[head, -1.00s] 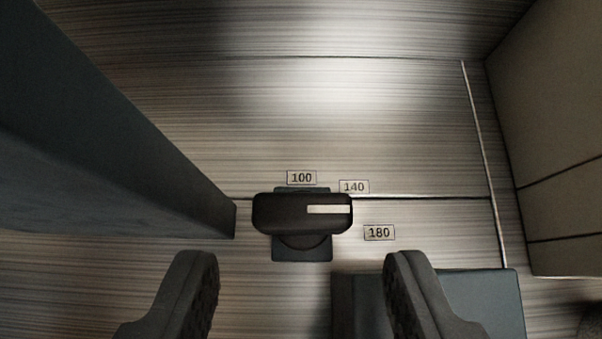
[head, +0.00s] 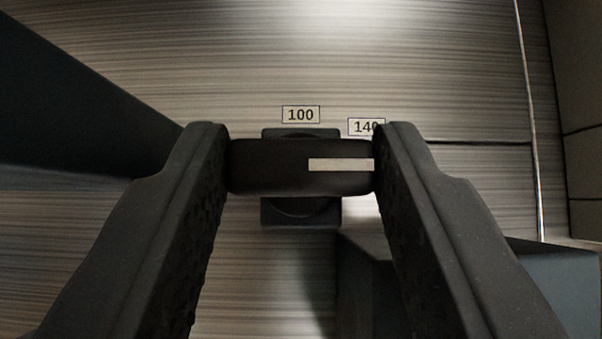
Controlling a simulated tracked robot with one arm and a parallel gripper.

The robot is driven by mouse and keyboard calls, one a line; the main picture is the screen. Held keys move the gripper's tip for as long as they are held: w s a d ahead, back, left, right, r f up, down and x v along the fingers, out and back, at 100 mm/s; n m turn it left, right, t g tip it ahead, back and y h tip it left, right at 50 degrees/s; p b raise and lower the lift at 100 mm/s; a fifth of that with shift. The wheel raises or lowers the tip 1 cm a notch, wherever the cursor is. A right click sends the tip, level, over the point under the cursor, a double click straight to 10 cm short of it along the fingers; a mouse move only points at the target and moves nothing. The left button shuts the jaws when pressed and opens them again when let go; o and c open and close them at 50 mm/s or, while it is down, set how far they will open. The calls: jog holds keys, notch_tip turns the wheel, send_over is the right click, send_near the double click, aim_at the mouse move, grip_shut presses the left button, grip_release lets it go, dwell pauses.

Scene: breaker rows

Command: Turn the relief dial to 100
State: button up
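The relief dial (head: 270,168) is a dark, wide handle on a square dark base (head: 300,213). It lies level across the picture, and its white pointer mark (head: 340,165) points right. The label 100 (head: 301,114) is straight above the dial. The label 140 (head: 363,127) is at its upper right, partly covered by my right finger. The label 180 is hidden. My gripper (head: 301,165) has one finger at each end of the handle. Both fingers appear to touch it, so it is shut on the dial.
A dark block (head: 370,262) juts out at the lower right, behind and beside my right finger. A large dark panel (head: 75,115) stands at the left, close to my left finger. The brushed metal face above the labels is clear.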

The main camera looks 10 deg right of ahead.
jog(key=shift+d+r+n+y+p, duration=0.15)
jog(key=shift+n+y+p, duration=0.4)
jog(key=shift+p, duration=1.5)
jog(key=shift+r+n+y+p, duration=0.1)
jog(key=shift+n+y+p, duration=0.2)
jog(key=shift+p, duration=0.65)
jog(key=shift+n+p, duration=0.25)
jog(key=shift+p, duration=0.25)
jog(key=shift+y+p, duration=0.25)
jog(key=shift+p, duration=0.55)
jog(key=shift+f+n+p, duration=0.3)
jog(key=shift+n+p, duration=0.05)
jog(key=shift+n, duration=0.05)
jog(key=o, duration=0.7)
